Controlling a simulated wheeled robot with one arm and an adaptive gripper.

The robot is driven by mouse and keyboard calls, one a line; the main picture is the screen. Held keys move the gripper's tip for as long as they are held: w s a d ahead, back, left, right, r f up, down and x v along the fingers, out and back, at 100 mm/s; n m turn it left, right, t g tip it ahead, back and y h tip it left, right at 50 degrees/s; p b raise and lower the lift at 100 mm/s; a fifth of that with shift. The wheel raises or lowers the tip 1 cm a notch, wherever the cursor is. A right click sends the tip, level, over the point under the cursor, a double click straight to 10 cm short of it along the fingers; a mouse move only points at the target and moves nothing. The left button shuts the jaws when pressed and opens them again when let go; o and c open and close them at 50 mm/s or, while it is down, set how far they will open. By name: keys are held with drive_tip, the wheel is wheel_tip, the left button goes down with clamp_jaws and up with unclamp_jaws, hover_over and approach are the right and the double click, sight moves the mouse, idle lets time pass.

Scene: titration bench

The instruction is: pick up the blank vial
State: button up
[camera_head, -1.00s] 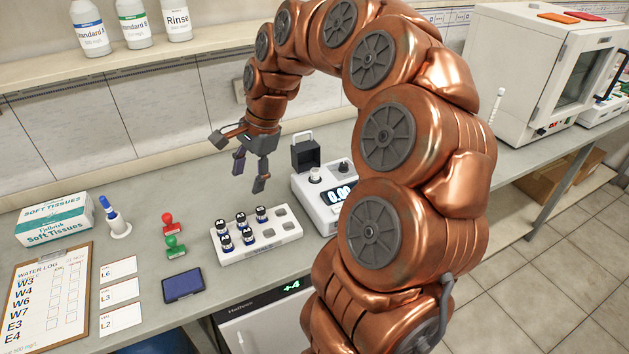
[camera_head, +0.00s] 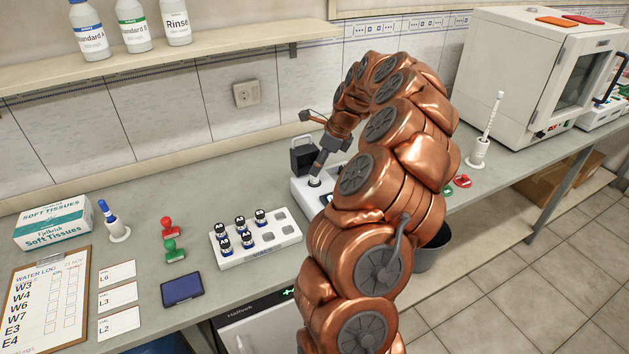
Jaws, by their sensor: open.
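My gripper (camera_head: 318,172) points down over the left part of the white meter (camera_head: 302,192), at its round well. Its fingers are small and partly overlapped here, and I see no vial clearly between them. The meter's dark lid (camera_head: 303,157) stands open behind the well. My arm hides much of the meter's right side and display. A white rack (camera_head: 262,257) left of the meter holds several dark vials (camera_head: 241,224) with small labels on their caps. Those labels are too small to read surely, and I cannot tell which vial is the blank.
Red (camera_head: 169,228) and green (camera_head: 174,250) stamps, a blue pad (camera_head: 182,289), paper labels and a clipboard (camera_head: 48,300) lie left of the rack. A tissue box (camera_head: 53,224) is far left. A white cabinet oven (camera_head: 530,75) stands right.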

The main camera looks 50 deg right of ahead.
drive_tip(key=p+x, duration=0.1)
drive_tip(key=x, duration=0.1)
drive_tip(key=p+x, duration=0.1)
drive_tip(key=x, duration=0.2)
drive_tip(key=shift+s, duration=0.25)
clamp_jaws()
idle(0.4)
drive_tip(key=shift+r+b, duration=0.8)
drive_tip(key=shift+r, duration=0.75)
drive_tip(key=shift+s+a+r, duration=0.1)
drive_tip(key=shift+a+r, duration=0.05)
drive_tip(key=shift+r, duration=0.05)
drive_tip(key=s+a+r+b, duration=0.1)
drive_tip(key=s+a+b, duration=0.4)
drive_tip(key=s+a, duration=0.4)
drive_tip(key=a, duration=0.3)
drive_tip(key=shift+s+r, duration=0.25)
drive_tip(key=shift+s, duration=0.1)
drive_tip(key=shift+a, duration=0.15)
